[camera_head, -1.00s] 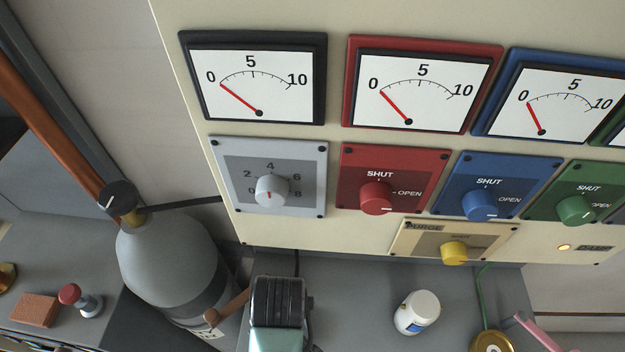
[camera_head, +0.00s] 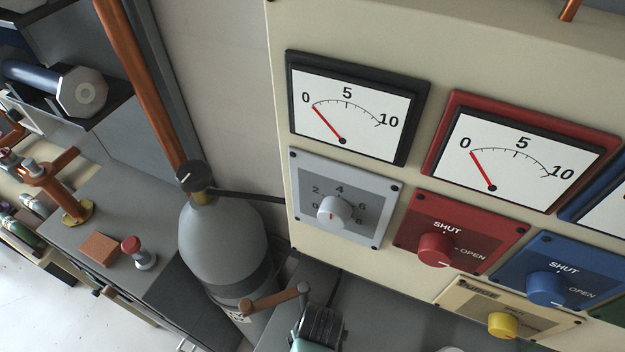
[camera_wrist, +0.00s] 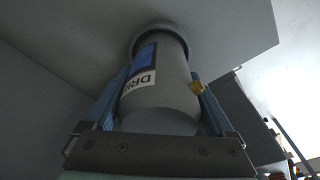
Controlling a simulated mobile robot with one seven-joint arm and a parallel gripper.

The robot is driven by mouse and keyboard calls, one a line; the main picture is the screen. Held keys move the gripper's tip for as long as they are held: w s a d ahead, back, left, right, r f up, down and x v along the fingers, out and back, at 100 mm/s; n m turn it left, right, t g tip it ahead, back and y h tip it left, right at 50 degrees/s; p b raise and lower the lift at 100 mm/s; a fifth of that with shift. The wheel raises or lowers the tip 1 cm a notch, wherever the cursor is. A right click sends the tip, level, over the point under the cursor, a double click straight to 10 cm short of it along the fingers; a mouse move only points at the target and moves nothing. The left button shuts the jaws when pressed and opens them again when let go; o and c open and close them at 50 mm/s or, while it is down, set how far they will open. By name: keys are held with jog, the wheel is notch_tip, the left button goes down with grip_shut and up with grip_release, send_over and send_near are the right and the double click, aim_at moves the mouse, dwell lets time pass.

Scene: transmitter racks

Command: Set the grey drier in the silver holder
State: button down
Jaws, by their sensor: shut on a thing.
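The grey drier (camera_wrist: 170,100) shows in the wrist view as a grey cylinder with a blue and white label whose visible letters read "DRI". A small brass fitting sits on its right side. My gripper (camera_wrist: 158,92) is shut on it, with a blue finger on each side. My gripper is outside the head view.
A grey gas bottle (camera_head: 222,245) stands beside the cream panel with its meters and knobs. A ribbed dark and teal device (camera_head: 318,328) sits on the bench below. A red-topped plunger (camera_head: 138,250), a brown block (camera_head: 99,249) and a copper stand (camera_head: 62,190) are at left.

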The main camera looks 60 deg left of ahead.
jog(key=shift+f, duration=0.15)
jog(key=shift+f, duration=0.15)
grip_release()
jog(key=r, duration=0.4)
jog(key=d+r, duration=0.1)
jog(key=r, duration=0.7)
jog(key=shift+s+d+r+b, duration=0.15)
jog(key=shift+s+d+b, duration=0.05)
jog(key=shift+d+b, duration=0.15)
